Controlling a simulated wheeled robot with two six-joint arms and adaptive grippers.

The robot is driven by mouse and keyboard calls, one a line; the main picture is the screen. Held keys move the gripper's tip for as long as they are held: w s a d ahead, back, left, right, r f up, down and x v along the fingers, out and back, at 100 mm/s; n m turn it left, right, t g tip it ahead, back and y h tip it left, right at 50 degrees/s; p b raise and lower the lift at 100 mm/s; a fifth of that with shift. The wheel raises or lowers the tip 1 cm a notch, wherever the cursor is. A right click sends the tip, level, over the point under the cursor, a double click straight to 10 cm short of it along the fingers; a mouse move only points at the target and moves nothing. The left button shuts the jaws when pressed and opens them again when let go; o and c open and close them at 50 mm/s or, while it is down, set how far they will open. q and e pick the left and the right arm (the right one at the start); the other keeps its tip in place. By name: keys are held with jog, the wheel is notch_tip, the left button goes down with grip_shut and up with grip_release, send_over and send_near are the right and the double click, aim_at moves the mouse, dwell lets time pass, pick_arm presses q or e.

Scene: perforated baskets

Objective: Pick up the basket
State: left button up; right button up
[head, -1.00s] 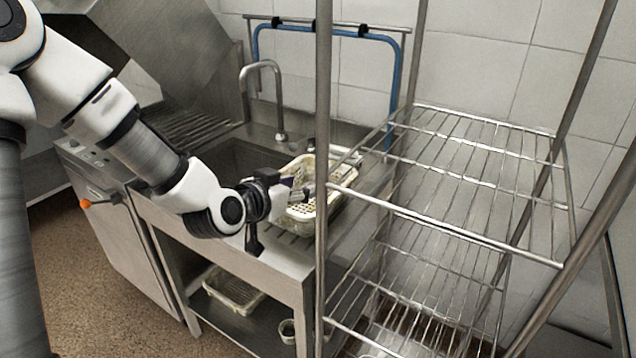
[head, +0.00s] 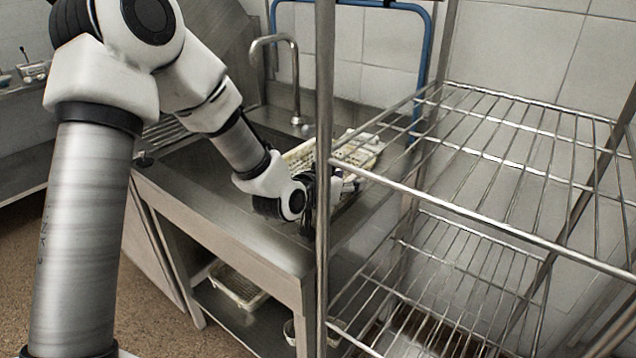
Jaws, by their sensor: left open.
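A pale cream perforated basket (head: 361,153) is on the steel counter by the sink. The rack's front post and my left arm cover part of it. My left gripper (head: 345,186) is at the basket's near side, partly behind that post. It is open; whether a finger touches the basket rim cannot be told. Another pale basket (head: 238,286) sits on the shelf under the counter. My right gripper is not in view.
A wire rack with a front post (head: 324,120) and an empty upper shelf (head: 520,165) stands close at the right. The tap (head: 275,45) rises behind the sink. A blue pipe (head: 428,60) runs along the wall.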

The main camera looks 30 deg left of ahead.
pick_arm(q)
jog(key=shift+w+f, duration=0.2)
jog(key=shift+w, duration=0.25)
jog(key=shift+s+r, duration=0.1)
jog(key=shift+s, duration=0.1)
jog(key=shift+c, duration=0.4)
grip_shut()
